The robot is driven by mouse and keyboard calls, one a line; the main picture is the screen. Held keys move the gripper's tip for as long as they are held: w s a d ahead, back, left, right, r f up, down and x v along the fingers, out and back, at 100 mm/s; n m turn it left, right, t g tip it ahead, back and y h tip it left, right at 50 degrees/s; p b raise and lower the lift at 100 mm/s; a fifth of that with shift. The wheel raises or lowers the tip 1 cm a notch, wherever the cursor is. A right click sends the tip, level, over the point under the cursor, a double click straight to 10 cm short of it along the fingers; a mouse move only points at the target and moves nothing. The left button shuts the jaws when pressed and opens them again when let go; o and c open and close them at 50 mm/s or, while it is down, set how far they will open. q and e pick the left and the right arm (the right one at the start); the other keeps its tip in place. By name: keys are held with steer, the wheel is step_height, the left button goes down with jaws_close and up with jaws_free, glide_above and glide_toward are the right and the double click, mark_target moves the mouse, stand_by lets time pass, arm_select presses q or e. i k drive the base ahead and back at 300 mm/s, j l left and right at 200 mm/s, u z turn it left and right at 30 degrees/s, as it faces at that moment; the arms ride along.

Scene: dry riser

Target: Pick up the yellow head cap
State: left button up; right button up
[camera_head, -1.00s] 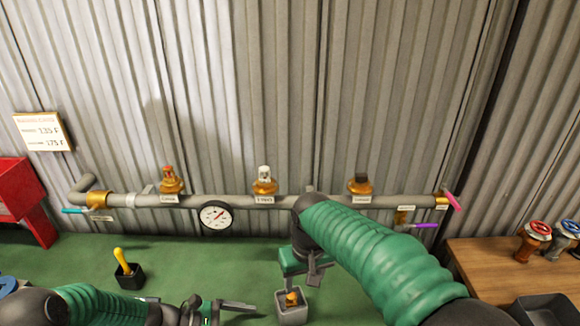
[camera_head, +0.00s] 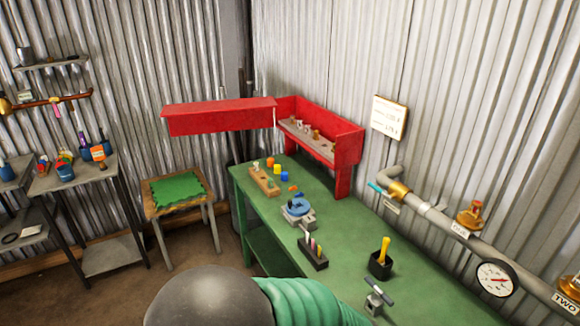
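A small yellow cap (camera_head: 277,169) stands on the far left part of the green bench (camera_head: 335,240). An orange cap (camera_head: 270,161) is just behind it and a blue one (camera_head: 284,177) just in front. My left arm comes in at the bottom, and what looks like its gripper (camera_head: 377,294) is low over the near bench, well away from the yellow cap. Its fingers are too small to read, and I see nothing clearly held. My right gripper is out of view.
A wooden block (camera_head: 264,181) with pegs, a blue-topped vise-like fixture (camera_head: 298,211), a dark peg holder (camera_head: 312,253) and a black cup (camera_head: 380,265) with a yellow-handled tool stand on the bench. A red cabinet (camera_head: 345,150) is behind. Grey pipe (camera_head: 440,215) runs along the wall.

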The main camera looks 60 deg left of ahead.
mark_target(277, 168)
steer(key=u, duration=1.95)
steer(key=z, duration=0.4)
steer(key=l+z, duration=0.1)
steer(key=z, duration=0.35)
steer(key=i+z, duration=0.1)
steer(key=z, duration=1.15)
steer(key=j, duration=1.05)
steer(key=j+z, duration=0.15)
steer(key=j, duration=0.35)
steer(key=k+j, duration=0.1)
steer(key=j, duration=0.4)
steer(key=k+j+z, duration=0.1)
steer(key=j, duration=0.9)
steer(key=k+j+z, duration=0.15)
steer(key=j, duration=0.8)
steer(key=i+j, duration=0.15)
steer(key=j, duration=0.3)
steer(key=i+j+z, duration=0.15)
steer(key=j, duration=0.8)
steer(key=i+z, duration=0.05)
